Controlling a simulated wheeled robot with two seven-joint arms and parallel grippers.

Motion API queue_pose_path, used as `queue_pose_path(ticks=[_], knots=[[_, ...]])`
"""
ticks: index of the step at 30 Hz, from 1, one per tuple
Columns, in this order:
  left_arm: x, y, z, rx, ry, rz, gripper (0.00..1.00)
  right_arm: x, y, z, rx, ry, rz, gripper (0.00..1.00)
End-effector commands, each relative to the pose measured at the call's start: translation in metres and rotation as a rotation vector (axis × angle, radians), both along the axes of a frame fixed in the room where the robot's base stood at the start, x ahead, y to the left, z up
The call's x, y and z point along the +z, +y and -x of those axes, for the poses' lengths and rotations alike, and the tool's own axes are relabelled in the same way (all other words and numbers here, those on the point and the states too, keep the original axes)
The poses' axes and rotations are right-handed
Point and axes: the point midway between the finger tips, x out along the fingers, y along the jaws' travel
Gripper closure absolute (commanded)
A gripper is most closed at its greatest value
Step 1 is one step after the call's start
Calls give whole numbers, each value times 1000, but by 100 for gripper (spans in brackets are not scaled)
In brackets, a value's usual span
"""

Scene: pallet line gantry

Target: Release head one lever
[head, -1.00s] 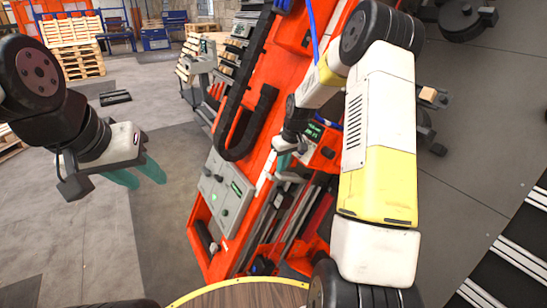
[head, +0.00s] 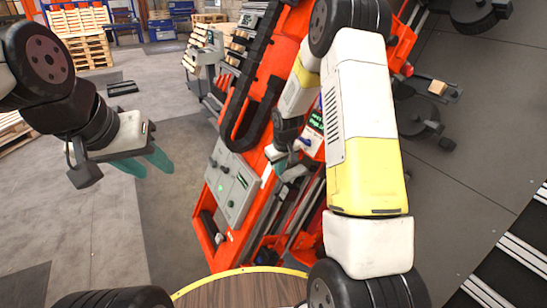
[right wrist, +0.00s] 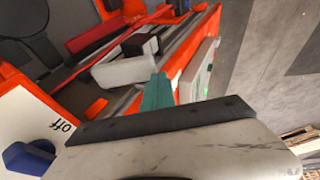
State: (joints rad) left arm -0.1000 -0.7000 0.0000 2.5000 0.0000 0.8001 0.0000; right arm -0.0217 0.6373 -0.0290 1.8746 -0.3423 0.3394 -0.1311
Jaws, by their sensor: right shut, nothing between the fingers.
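The orange gantry machine (head: 268,75) leans across the middle of the head view. A blue lever (head: 303,142) sits on a white plate below a small green-text display (head: 316,121). In the right wrist view the blue lever (right wrist: 28,158) is at lower left, on a white plate marked "off" (right wrist: 50,115). My right gripper (head: 280,166) is shut and empty, just left of the lever and apart from it. Its teal fingers also show in the right wrist view (right wrist: 157,93). My left gripper (head: 145,163) is open and empty, left of the machine. No label naming head one is readable.
A grey control panel (head: 231,188) with knobs and a green light is on the machine's lower left. Orange frame parts and rails lie close around my right gripper. Pallets (head: 80,40) stand far back left. The floor between my left gripper and the machine is clear.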

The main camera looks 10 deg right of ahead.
Motion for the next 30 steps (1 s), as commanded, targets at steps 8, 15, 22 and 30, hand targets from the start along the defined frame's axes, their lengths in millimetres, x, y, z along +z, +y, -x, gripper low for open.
queue_pose_path(ticks=[8,15,22,30], knots=[[0,0,0,0,0,0,61,-5,2,1,0,1,0,100],[0,0,0,0,0,0,61,-5,2,1,0,0,0,100],[0,0,0,0,0,0,61,-4,2,1,0,0,0,100],[0,0,0,0,0,0,61,27,10,2,0,-4,-1,100]])
